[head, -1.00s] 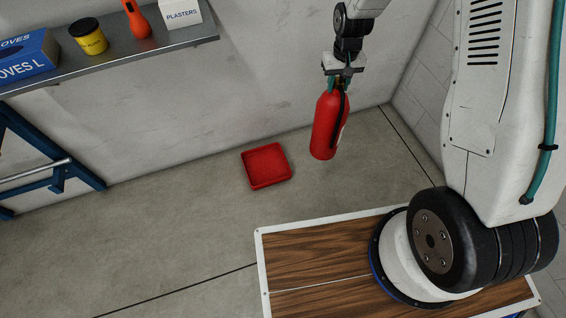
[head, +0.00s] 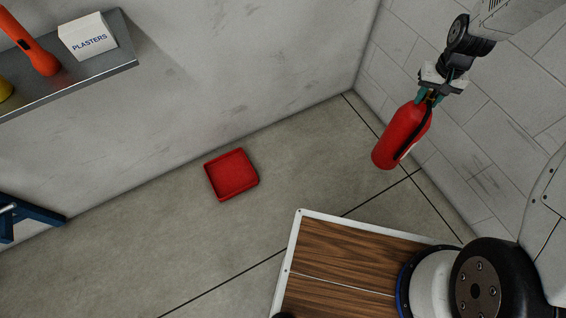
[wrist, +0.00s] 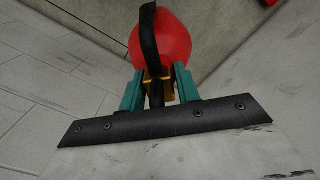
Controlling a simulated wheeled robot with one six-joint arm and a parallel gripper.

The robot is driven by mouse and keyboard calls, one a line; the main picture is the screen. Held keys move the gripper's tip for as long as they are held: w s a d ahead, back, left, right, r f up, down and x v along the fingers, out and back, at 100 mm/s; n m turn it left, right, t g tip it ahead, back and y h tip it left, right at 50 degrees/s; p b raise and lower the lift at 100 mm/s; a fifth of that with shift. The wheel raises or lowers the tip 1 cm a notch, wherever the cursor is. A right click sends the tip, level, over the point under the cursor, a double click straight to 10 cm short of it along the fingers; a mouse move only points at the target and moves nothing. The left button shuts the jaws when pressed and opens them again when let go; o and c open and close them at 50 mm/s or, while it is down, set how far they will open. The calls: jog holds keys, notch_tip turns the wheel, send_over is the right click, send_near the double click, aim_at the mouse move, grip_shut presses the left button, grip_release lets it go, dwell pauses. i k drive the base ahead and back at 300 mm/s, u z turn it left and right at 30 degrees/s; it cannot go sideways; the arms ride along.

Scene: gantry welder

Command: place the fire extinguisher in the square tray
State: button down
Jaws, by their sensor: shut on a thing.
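The red fire extinguisher (head: 403,135) hangs tilted in the air at the right of the head view, its lower end toward the lower left. My gripper (head: 430,96) is shut on its top. In the wrist view the teal fingers (wrist: 157,91) close around the brass-coloured neck, with the red body (wrist: 172,42) and black hose beyond. The square tray (head: 231,175) is red, shallow and empty, and lies on the floor near the wall, left of the extinguisher in the head view. A bit of red at the wrist view's top right edge may be the tray.
A wall shelf (head: 75,72) at the upper left holds a plasters box (head: 88,37), an orange torch (head: 30,42) and a yellow tub. A blue frame (head: 30,216) stands at the left edge. The floor around the tray is clear. A white block wall rises at the right.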

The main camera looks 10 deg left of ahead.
aim_at(232, 175)
jog(key=z, duration=1.65)
jog(key=k, duration=2.35)
jog(key=u, duration=1.8)
jog(key=i, duration=0.8)
jog(key=u, duration=0.1)
